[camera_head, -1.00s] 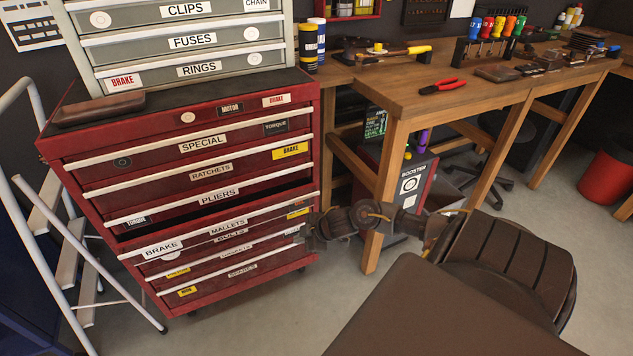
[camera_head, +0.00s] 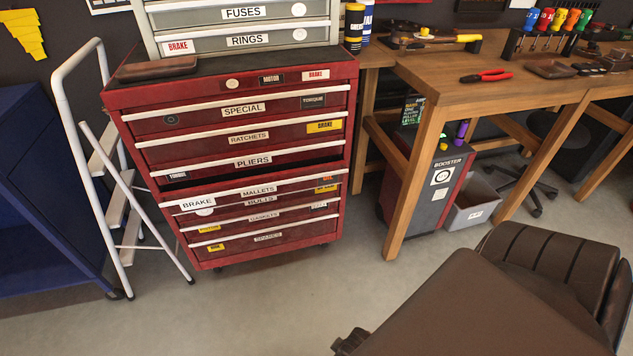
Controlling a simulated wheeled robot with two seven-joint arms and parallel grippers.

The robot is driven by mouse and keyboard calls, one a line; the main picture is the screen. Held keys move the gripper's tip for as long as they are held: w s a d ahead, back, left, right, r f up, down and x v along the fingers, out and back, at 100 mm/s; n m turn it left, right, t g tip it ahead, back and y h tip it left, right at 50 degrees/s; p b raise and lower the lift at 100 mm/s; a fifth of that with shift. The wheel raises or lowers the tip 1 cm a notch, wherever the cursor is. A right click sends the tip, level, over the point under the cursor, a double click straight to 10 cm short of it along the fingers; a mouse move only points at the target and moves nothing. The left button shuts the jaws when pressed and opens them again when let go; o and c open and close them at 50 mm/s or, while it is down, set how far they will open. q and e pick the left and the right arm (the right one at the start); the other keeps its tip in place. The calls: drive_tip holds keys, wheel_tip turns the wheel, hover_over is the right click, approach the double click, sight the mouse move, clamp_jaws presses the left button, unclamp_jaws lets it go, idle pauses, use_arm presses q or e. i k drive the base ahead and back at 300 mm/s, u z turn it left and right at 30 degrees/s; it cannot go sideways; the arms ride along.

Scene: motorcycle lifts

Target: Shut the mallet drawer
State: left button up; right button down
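The mallet drawer (camera_head: 258,191), a red front with a white top edge and a MALLETS label, is in the red tool cabinet (camera_head: 348,130). It stands partly out: a dark gap shows above it, under the PLIERS drawer (camera_head: 253,162), and its front partly covers the drawer label below. No gripper is at the drawer. My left gripper is out of view.
A white stepladder (camera_head: 122,200) stands left of the cabinet, with a blue cabinet (camera_head: 40,190) further left. The wooden workbench (camera_head: 455,95), a booster unit (camera_head: 420,195) and a grey bin (camera_head: 470,205) are to the right. The floor before the drawers is clear.

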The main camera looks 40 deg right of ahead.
sight(183, 200)
drive_tip(key=z, duration=0.05)
drive_tip(key=k, duration=0.3)
drive_tip(key=u, duration=0.45)
drive_tip(key=i, duration=0.75)
drive_tip(key=z, duration=0.7)
drive_tip(key=i, duration=0.5)
drive_tip(key=z, duration=0.6)
